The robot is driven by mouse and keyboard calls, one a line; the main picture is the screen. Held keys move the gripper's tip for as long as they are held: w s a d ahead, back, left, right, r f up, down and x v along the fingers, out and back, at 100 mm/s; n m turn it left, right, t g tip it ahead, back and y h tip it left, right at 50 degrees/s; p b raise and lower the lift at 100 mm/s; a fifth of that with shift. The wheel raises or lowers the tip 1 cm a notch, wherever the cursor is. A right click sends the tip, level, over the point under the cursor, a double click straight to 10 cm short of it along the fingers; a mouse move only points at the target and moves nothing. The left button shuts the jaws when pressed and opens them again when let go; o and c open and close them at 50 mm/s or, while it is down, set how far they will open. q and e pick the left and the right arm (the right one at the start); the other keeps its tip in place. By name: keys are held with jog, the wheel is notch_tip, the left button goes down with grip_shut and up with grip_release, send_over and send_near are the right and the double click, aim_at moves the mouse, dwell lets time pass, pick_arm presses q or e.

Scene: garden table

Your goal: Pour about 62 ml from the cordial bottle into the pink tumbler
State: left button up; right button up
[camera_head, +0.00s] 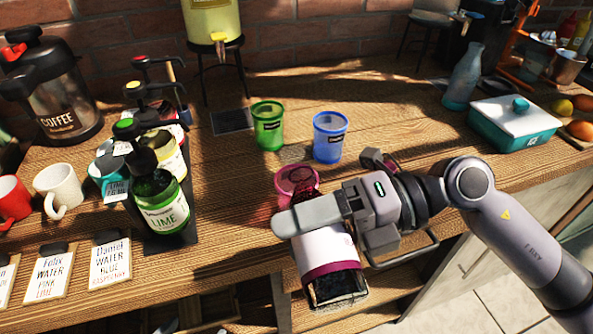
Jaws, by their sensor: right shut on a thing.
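My right gripper (325,212) is shut around a bottle with a white label and dark magenta bands (325,247), which I take to be the cordial bottle. The bottle is tilted, its dark base toward me and its upper end away, toward the pink tumbler (297,176). The gripper hides its middle and partly its upper end. The pink tumbler stands on the table just beyond the gripper, its lower part hidden. Dark red shows at the tumbler's right side; I cannot tell whether it is the bottle's neck or liquid. My left gripper is not in view.
A green tumbler (268,125) and a blue tumbler (330,137) stand behind the pink one. Lime (158,200) and other pump bottles, mugs (58,188) and order cards (108,262) are left. A teal-and-white box (514,122) and a glass bottle (463,78) stand right.

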jog(key=shift+r+p, duration=0.4)
jog(key=shift+p, duration=0.3)
jog(key=shift+s+m+g, duration=0.3)
jog(key=shift+s, duration=0.05)
jog(key=shift+r+p, duration=0.25)
jog(key=shift+p, duration=0.45)
dwell(1.3)
